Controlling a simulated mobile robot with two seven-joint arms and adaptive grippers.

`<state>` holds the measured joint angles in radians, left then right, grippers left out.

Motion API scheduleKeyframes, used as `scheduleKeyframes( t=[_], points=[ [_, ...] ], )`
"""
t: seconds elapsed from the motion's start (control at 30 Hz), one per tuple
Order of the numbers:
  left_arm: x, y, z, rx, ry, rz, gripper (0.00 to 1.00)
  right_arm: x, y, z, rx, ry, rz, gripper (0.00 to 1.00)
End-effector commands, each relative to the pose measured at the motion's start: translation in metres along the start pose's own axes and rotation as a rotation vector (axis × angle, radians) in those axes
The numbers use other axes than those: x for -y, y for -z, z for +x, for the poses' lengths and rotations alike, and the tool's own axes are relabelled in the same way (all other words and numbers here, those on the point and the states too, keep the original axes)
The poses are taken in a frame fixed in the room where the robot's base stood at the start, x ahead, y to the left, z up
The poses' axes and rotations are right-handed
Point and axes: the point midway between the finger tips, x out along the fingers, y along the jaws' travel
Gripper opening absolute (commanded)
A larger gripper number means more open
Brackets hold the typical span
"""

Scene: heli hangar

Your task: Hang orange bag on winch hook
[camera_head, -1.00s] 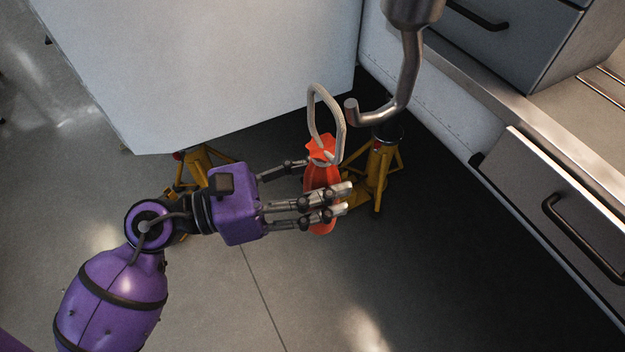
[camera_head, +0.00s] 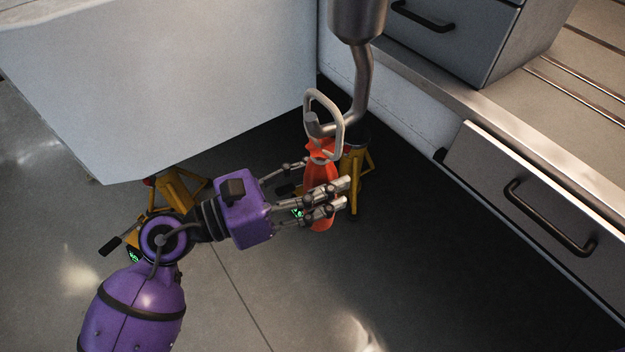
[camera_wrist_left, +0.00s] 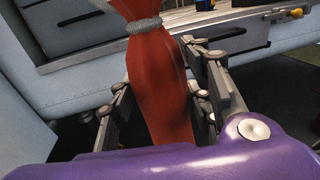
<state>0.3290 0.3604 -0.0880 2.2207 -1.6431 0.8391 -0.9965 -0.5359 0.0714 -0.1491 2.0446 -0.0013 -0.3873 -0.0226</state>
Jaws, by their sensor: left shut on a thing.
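The orange bag (camera_head: 318,222) hangs upright in my left gripper (camera_head: 322,186), which is shut on its body. In the left wrist view the bag (camera_wrist_left: 158,75) stands between the fingers, with a grey cord round its neck. A stiff pale grey loop (camera_head: 341,118) rises from the bag's top. The grey metal winch hook (camera_head: 362,92) comes down from above and curves left. Its blunt tip (camera_head: 312,125) shows inside the loop's outline in the head view. I cannot tell for sure whether the hook passes through the loop or only overlaps it. My right gripper is out of view.
A large pale panel (camera_head: 160,80) lies at upper left, above yellow stands (camera_head: 178,190). Another yellow stand (camera_head: 357,170) is behind the bag. Grey drawer cabinets (camera_head: 530,195) with black handles line the right. The floor below the gripper is clear.

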Motion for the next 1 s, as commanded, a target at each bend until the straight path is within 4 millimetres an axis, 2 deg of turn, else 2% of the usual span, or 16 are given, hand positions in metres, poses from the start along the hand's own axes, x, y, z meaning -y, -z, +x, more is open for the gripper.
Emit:
scheduleKeyframes(
  t=[0.2, 0.7, 1.0],
  points=[
    [-0.002, -0.002, 0.012, 0.006, 0.000, 0.002, 0.00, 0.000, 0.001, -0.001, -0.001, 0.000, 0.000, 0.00],
    [-0.004, 0.025, 0.022, 0.003, 0.000, 0.001, 0.00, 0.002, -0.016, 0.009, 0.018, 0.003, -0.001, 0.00],
    [-0.004, 0.035, 0.024, 0.003, 0.001, 0.002, 0.00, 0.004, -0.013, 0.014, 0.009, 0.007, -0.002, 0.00]
  ],
)
